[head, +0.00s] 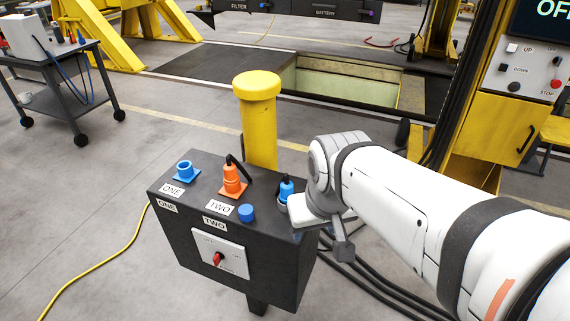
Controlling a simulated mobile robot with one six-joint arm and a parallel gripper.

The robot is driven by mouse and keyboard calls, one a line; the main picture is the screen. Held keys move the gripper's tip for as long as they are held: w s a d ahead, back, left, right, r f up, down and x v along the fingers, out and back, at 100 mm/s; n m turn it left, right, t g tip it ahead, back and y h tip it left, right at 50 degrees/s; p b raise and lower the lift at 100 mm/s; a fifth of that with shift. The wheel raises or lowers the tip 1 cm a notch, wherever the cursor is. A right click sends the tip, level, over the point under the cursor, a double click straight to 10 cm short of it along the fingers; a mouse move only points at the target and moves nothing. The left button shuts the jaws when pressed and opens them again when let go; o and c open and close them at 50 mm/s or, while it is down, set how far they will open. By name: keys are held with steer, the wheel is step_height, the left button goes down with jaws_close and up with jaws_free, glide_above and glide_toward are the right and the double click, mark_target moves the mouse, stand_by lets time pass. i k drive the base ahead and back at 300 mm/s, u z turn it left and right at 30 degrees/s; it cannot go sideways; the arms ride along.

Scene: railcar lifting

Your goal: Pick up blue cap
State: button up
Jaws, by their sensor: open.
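A small blue cap (247,213) stands on the front edge of the black control box top, right of the label TWO. An orange connector (233,181) with a black cable stands in the middle. A blue plug-like piece (287,189) stands at the right, close beside my wrist. My gripper (318,226) is open at the box's right edge, to the right of the cap and apart from it. One dark finger shows; the other is hard to make out.
The black box (204,233) has a red rotary switch (217,259) on its front. A yellow post (259,125) rises just behind it. Black cables lie on the floor at right, a yellow cable (98,267) at left. A cart (62,95) stands far left.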

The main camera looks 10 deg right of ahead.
mark_target(246, 212)
steer(key=k, duration=1.2)
steer(key=u, duration=0.5)
steer(key=i, duration=1.45)
steer(key=u, duration=0.05)
